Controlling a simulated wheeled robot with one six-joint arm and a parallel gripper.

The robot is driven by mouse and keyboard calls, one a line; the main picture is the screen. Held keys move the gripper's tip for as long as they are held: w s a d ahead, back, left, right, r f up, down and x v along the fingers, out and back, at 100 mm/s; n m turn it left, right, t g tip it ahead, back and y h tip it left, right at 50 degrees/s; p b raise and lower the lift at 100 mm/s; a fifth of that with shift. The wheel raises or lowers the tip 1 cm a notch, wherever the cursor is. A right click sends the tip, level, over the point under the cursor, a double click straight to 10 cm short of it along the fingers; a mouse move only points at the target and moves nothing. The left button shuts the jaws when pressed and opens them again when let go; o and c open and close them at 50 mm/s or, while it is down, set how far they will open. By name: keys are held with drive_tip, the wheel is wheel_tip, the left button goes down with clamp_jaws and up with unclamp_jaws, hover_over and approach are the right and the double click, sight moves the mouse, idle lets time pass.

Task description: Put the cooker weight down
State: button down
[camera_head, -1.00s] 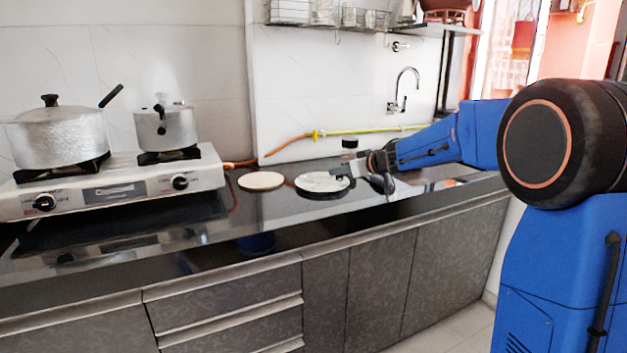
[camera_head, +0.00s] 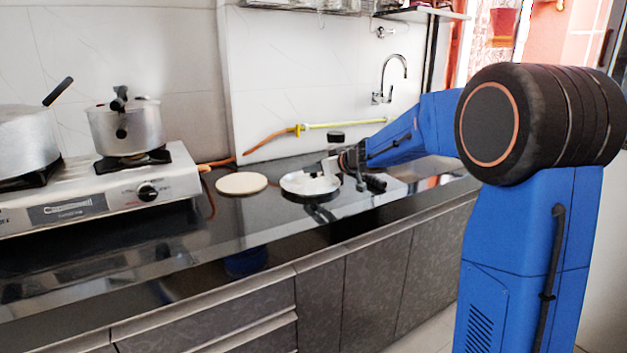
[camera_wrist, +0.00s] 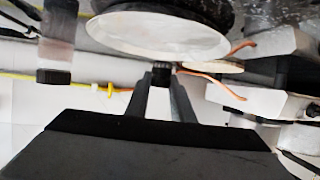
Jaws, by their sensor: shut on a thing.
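My gripper (camera_head: 328,168) is over the right side of a white round plate (camera_head: 298,186) on the dark counter. In the wrist view its narrow fingers (camera_wrist: 161,82) are shut on a small dark thing (camera_wrist: 161,68), which I take to be the cooker weight. Most of the weight is hidden between the fingertips, and it is too small to make out in the head view. The white plate also shows close to the fingertips in the wrist view (camera_wrist: 150,38). I cannot tell whether the weight touches anything.
A pale flat disc (camera_head: 242,183) lies left of the plate. A dark-lidded jar (camera_head: 336,138) stands behind my gripper. The stove (camera_head: 100,195) bears a metal cooker (camera_head: 140,133) and a larger pot (camera_head: 25,140). A yellow-orange hose (camera_head: 300,130) runs along the wall. Counter is free at the front.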

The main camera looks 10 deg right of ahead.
sight(315, 177)
drive_tip(key=shift+f, duration=1.9)
drive_tip(key=shift+d+f, duration=0.1)
drive_tip(key=c, duration=1.5)
unclamp_jaws()
drive_tip(key=shift+c, duration=0.2)
